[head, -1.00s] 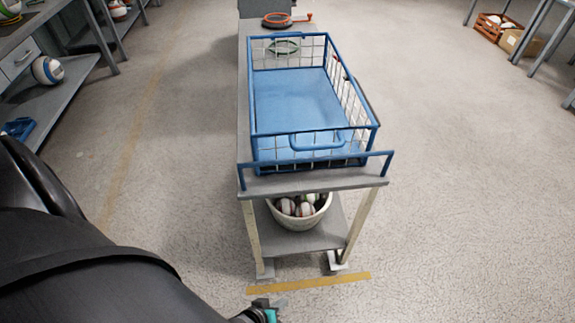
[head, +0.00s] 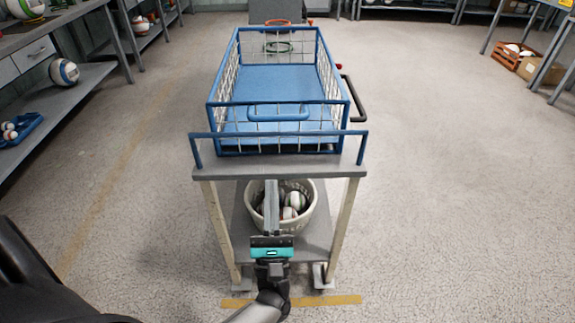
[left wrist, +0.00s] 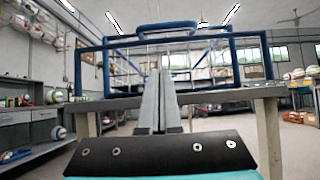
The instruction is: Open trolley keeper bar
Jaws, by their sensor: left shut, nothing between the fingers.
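The trolley's keeper bar (head: 350,132) is a blue rail on two short posts across the near edge of the grey trolley top (head: 280,171). It stands upright in front of a blue wire basket (head: 226,62). My left gripper (head: 271,184) points at the trolley's near end, its fingers together and empty. In the head view its tips appear just below the top's edge, over the lower shelf's bin. In the left wrist view the shut fingers (left wrist: 158,78) rise toward the keeper bar (left wrist: 105,42); I cannot tell the gap. My right gripper is out of view.
A white bin (head: 309,207) of balls sits on the trolley's lower shelf. A dark handle (head: 353,99) sticks out at the basket's right. A workbench with a shelf (head: 60,115) stands at the left. The floor at the right is open.

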